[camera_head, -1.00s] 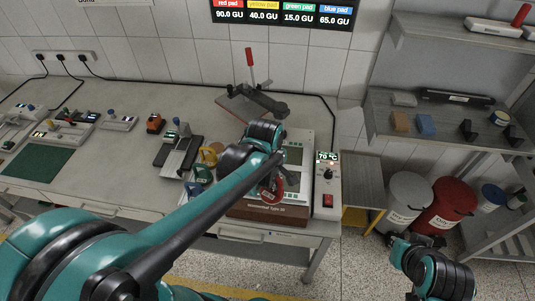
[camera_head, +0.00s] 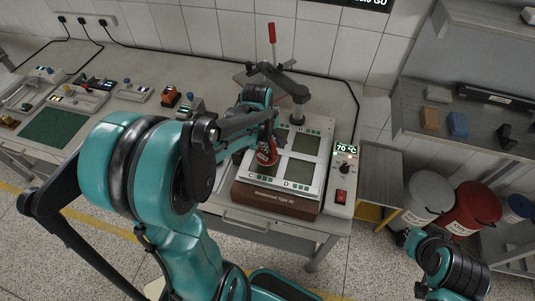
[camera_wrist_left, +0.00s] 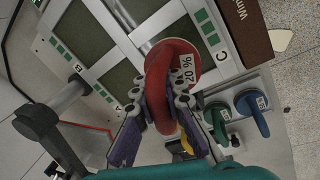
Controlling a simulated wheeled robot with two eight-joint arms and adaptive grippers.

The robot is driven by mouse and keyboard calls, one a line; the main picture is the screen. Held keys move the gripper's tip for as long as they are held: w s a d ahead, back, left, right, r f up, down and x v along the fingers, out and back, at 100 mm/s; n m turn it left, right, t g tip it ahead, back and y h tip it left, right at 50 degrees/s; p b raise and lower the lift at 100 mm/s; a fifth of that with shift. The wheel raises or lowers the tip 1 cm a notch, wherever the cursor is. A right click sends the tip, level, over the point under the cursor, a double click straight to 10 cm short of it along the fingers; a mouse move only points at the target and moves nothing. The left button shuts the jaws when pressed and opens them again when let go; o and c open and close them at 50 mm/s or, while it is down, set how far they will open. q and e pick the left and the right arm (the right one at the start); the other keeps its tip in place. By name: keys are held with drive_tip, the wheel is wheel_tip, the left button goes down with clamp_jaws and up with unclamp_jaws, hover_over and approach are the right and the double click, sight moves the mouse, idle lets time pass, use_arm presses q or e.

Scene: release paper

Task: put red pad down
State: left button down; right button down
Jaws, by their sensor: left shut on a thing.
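The red pad (camera_head: 265,153), marked 20 %, is held in my left gripper (camera_head: 268,136) at the machine's left side. In the left wrist view the red pad (camera_wrist_left: 168,60) fills the middle, with the left gripper (camera_wrist_left: 170,108) shut on its handle. It covers much of the panel by the letter C. I cannot tell whether its underside touches the machine. The machine (camera_head: 310,140) has a white top with dark square panels on a brown base. My right gripper (camera_head: 408,239) is at the lower right, apart from everything; its fingers are too small to judge.
A green pad (camera_wrist_left: 217,117) and a blue pad (camera_wrist_left: 252,106) stand beside the machine. A lever press (camera_head: 285,80) stands behind it. A control box (camera_head: 343,180) reading 70 °C is on its right. Grey and red bins (camera_head: 470,208) stand at the right.

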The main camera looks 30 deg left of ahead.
sight(267, 153)
use_arm(q)
drive_tip(key=shift+a+f, duration=0.3)
drive_tip(key=shift+a, duration=0.05)
drive_tip(key=shift+w+f+b, duration=0.1)
drive_tip(key=shift+f+b, duration=0.55)
drive_tip(key=shift+f, duration=1.3)
drive_tip(key=shift+r, duration=0.1)
drive_tip(key=c, duration=1.6)
unclamp_jaws()
